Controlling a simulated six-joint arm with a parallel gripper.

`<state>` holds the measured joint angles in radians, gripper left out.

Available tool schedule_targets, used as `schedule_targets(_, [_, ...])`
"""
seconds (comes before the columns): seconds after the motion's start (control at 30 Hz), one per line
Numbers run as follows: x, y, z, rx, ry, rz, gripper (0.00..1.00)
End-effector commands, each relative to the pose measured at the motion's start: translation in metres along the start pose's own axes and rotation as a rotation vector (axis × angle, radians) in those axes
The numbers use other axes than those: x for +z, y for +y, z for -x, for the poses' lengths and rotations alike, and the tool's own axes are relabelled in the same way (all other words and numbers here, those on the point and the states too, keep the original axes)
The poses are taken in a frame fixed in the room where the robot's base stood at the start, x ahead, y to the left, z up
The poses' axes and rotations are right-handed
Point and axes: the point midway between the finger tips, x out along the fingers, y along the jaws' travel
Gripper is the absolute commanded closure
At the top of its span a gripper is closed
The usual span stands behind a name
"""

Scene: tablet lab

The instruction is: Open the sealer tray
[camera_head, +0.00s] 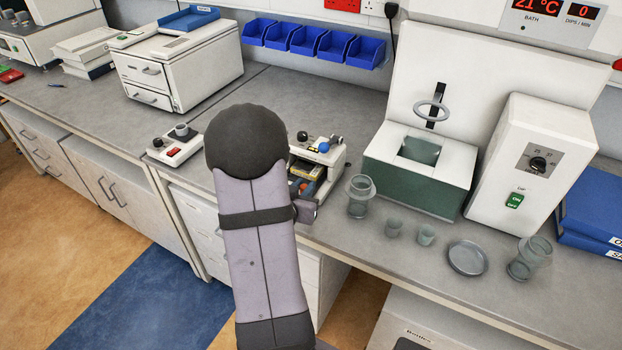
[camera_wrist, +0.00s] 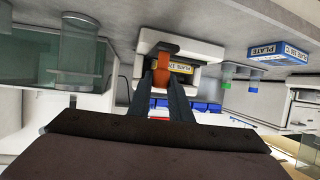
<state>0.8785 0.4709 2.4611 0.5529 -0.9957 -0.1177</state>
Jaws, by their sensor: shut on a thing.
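The sealer (camera_head: 331,154) is a small pale machine with dark and blue knobs on top, on the bench just right of my arm in the head view. Its front opening shows yellow and orange parts, and my arm hides its left side. In the wrist view the sealer (camera_wrist: 200,48) is a white body with a yellow PLATE label in its opening. My gripper (camera_wrist: 162,88) has its two dark fingers closed together on an orange-brown handle (camera_wrist: 161,66) at the sealer's front. The tray's extent is mostly hidden.
Right of the sealer stand a glass jar (camera_head: 358,197), small beakers (camera_head: 426,234), a dish (camera_head: 468,258) and a green bath (camera_head: 423,175). A small control box (camera_head: 176,146) with a red switch sits to the left. The bench front is narrow here.

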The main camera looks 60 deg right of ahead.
Motion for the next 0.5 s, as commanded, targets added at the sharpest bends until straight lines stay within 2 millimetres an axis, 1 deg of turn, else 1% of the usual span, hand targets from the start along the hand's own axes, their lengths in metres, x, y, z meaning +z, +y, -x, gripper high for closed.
schedule_targets(0.03, [0.005, -0.005, 0.011, -0.007, -0.002, 0.002, 1.00])
schedule_targets(0.1, [0.006, -0.007, 0.023, -0.004, -0.005, 0.003, 1.00])
schedule_targets(0.5, [0.014, -0.013, 0.043, 0.002, -0.012, 0.001, 1.00])
